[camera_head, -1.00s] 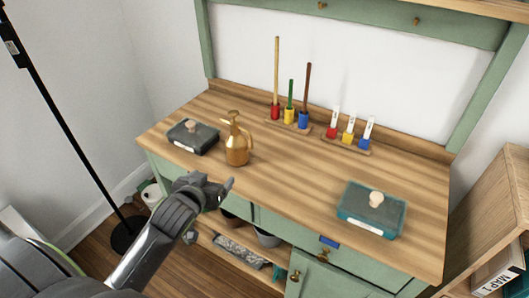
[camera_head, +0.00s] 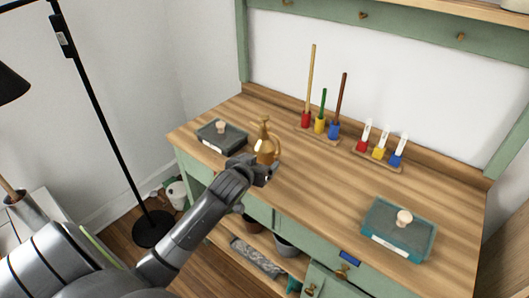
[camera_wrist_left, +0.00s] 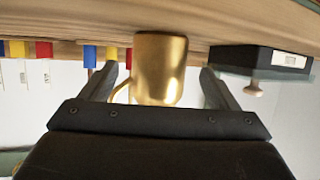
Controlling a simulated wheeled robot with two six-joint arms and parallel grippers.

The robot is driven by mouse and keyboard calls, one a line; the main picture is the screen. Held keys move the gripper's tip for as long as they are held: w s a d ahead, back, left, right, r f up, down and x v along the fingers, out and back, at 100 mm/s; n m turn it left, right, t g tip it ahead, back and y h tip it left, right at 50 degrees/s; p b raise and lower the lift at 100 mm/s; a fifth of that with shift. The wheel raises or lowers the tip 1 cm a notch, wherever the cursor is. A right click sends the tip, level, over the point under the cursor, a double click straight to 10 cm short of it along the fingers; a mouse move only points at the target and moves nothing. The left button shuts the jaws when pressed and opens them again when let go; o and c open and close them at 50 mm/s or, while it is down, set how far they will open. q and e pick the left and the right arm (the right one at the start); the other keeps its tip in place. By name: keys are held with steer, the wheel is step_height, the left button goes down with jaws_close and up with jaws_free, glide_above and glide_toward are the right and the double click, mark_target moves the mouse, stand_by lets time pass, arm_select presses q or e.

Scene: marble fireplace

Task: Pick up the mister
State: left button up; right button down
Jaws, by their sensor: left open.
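The mister (camera_head: 266,140) is a shiny brass can with a spout and a loop handle, upright on the wooden bench top. My left gripper (camera_head: 266,172) is in front of it in the head view, its jaws partly hidden by my own wrist. In the left wrist view the picture is upside down, and the mister (camera_wrist_left: 160,70) shows between the two open dark fingers of my left gripper (camera_wrist_left: 160,88). I see a gap on the right side; the handle lies near the left finger. Contact cannot be told. My right gripper is not in view.
A dark lidded box (camera_head: 222,137) stands just left of the mister. A teal box (camera_head: 397,231) is at the front right. Coloured holders with sticks (camera_head: 320,125) and labelled markers (camera_head: 380,153) stand at the back. The middle of the bench (camera_head: 330,185) is clear.

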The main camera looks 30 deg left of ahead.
mark_target(264, 157)
arm_select(q)
steer(key=shift+w+f, duration=0.15)
steer(key=shift+w, duration=0.3)
steer(key=x, duration=0.3)
steer(key=shift+w+f, duration=0.1)
steer(key=shift+w, duration=0.05)
steer(key=shift+w+a+f, duration=0.2)
steer(key=shift+w, duration=0.3)
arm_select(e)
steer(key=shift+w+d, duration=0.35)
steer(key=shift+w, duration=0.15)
arm_select(q)
steer(key=shift+c, duration=0.2)
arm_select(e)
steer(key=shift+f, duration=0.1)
